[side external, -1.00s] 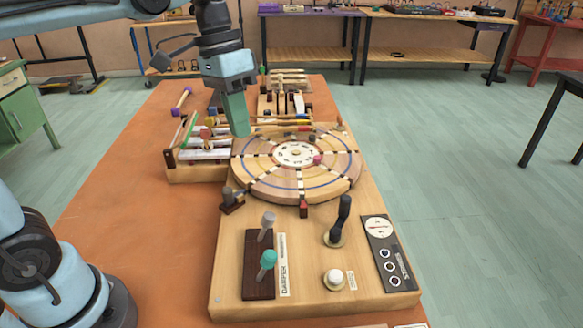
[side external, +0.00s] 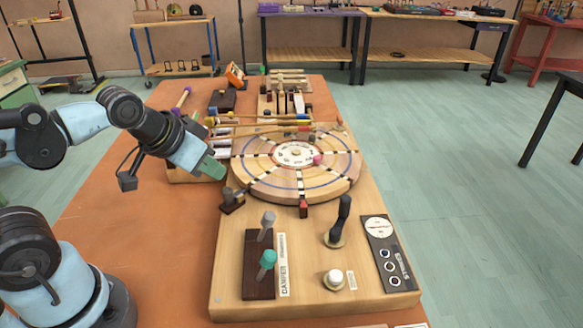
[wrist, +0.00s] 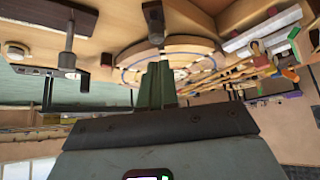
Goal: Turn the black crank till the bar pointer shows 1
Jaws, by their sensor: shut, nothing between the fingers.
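The black crank (side external: 342,215) stands upright on a pale round base at the right of the wooden board. A dark panel right of it carries a white round dial (side external: 380,228); its markings are too small to read, and I cannot tell whether it holds the bar pointer. The round wooden wheel (side external: 262,184) with a numbered white centre lies behind the crank. My gripper (side external: 214,169) is shut and empty, pointing down and right near the wheel's left edge, well apart from the crank. Its closed fingers also show in the wrist view (wrist: 157,86).
A white knob (side external: 334,279) sits in front of the crank. Mallets (side external: 255,131) lie behind the wheel. The orange table (side external: 150,220) is clear left of the board.

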